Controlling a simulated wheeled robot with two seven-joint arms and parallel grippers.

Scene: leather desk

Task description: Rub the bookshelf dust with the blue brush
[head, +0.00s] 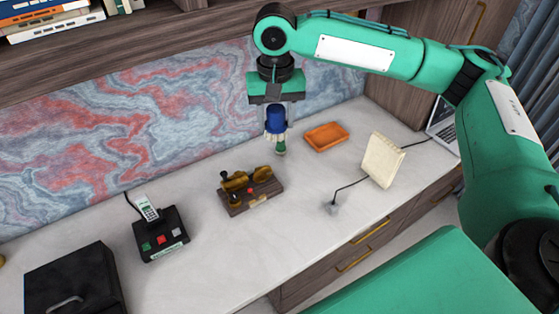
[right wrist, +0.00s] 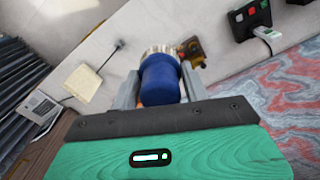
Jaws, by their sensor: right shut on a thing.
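My right gripper (head: 280,118) hangs above the back of the desk, in front of the marbled wall panel, and is shut on the blue brush. The blue brush (head: 275,121) points down, with pale bristles below its blue body. In the right wrist view the blue body (right wrist: 160,80) sits between the two grey fingers (right wrist: 160,90). A small green-topped item (head: 280,148) shows just under the bristles; I cannot tell if they touch. The bookshelf (head: 150,32) runs along the top left of the head view. I cannot make out dust on it. My left gripper is not in view.
On the desk (head: 210,235) are an orange tray (head: 326,135), a lamp with a cream shade (head: 383,160), a brown wooden stand (head: 250,193), a black phone base (head: 160,240), a black box (head: 72,282) and a laptop (head: 443,122).

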